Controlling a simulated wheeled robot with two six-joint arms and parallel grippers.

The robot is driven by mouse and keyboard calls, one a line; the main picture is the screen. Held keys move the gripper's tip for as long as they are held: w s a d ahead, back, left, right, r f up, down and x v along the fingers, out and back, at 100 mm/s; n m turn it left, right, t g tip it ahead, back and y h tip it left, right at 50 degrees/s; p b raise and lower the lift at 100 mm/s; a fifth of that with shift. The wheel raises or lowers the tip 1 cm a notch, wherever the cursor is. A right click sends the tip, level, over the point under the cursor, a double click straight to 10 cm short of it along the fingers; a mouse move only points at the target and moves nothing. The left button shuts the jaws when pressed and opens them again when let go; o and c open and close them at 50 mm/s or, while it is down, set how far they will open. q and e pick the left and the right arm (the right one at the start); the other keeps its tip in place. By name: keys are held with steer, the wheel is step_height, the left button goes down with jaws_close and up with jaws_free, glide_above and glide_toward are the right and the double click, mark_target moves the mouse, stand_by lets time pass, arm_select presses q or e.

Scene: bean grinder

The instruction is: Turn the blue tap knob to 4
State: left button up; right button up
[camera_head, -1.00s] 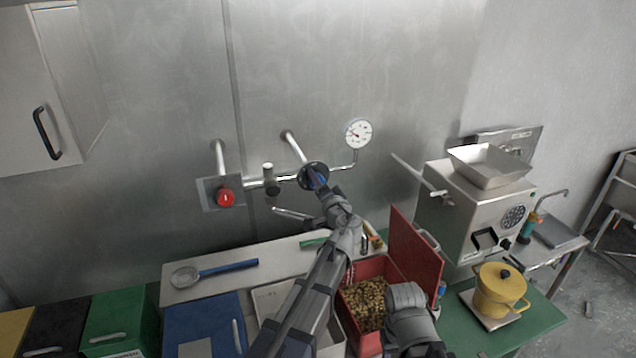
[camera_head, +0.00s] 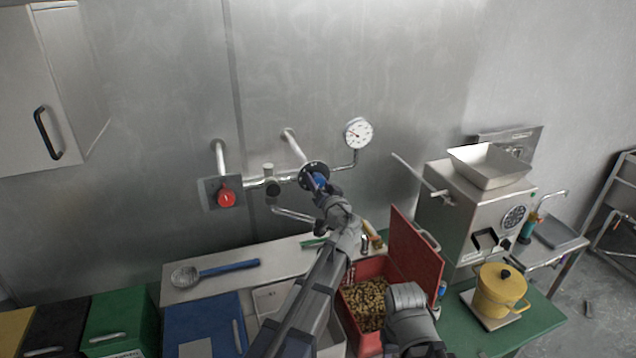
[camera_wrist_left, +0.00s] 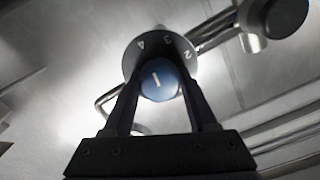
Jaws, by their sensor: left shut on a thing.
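The blue tap knob (camera_wrist_left: 160,80) sits in front of a dark round dial (camera_wrist_left: 143,48) with the numbers 4, 3 and 2 in sight. The white line on the knob tilts a little to the upper left in the wrist view, toward the side of the 4; its exact reading is hard to tell. My left gripper (camera_wrist_left: 162,92) has its two fingers on either side of the knob and is shut on it. In the head view the knob (camera_head: 319,181) is partly hidden by the gripper. My right gripper is not visible; only a grey link of mine shows at the bottom.
A red knob (camera_head: 226,197) is on a plate left along the pipe, with a pressure gauge (camera_head: 358,133) to the upper right. A grinder (camera_head: 470,222) stands right.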

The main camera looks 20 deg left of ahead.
arm_select(q)
steer(key=shift+s+f, duration=0.1)
steer(key=o, duration=1.4)
steer(key=shift+c, duration=0.2)
steer(key=v, duration=0.7)
steer(key=shift+s+d, duration=0.3)
steer(key=shift+a, duration=0.1)
